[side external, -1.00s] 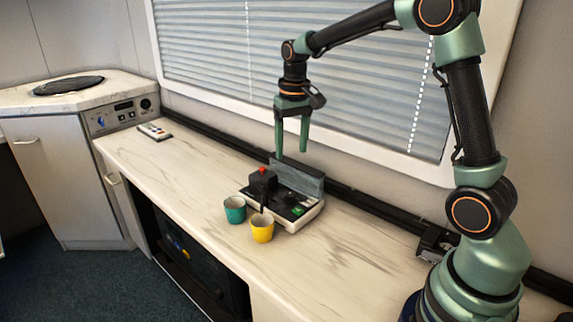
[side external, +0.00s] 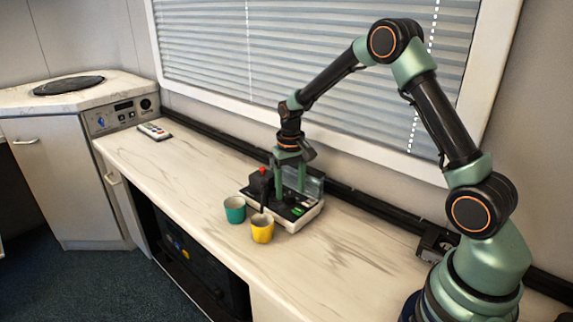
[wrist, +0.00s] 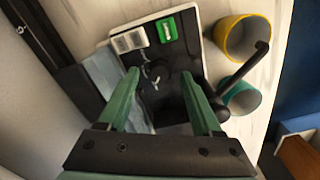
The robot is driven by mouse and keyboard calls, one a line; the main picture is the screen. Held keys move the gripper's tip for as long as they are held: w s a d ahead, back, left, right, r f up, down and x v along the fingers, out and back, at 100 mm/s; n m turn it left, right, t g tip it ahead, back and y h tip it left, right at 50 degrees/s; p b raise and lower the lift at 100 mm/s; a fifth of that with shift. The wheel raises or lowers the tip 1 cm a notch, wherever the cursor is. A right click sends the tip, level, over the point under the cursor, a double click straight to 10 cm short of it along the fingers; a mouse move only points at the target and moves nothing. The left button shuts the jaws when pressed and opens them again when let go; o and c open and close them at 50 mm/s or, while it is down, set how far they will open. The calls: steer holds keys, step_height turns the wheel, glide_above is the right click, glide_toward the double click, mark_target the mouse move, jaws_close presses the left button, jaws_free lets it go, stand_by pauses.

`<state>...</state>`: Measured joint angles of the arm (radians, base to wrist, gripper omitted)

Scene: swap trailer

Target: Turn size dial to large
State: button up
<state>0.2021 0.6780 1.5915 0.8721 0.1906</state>
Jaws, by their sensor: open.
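The machine (side external: 312,215) is a low unit with a pale base and a black top panel on the counter. In the wrist view its black panel (wrist: 172,57) has pale markings between my fingertips. A dark round shape beside them looks like the dial, but I cannot read its setting. A green button (wrist: 166,29) and a white label (wrist: 137,39) lie just past the fingertips. My gripper (side external: 290,194) points down over the panel with fingers apart and nothing between them. In the wrist view the gripper (wrist: 160,74) straddles the marked area; contact with the dial is unclear.
A teal cup (side external: 235,210) and a yellow cup (side external: 262,229) stand in front of the machine. A black lever (wrist: 247,65) reaches over them. A red-topped black part (side external: 264,172) stands left of my gripper. A remote (side external: 154,131) lies far left.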

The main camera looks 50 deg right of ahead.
steer(key=shift+f, duration=0.55)
jaws_close()
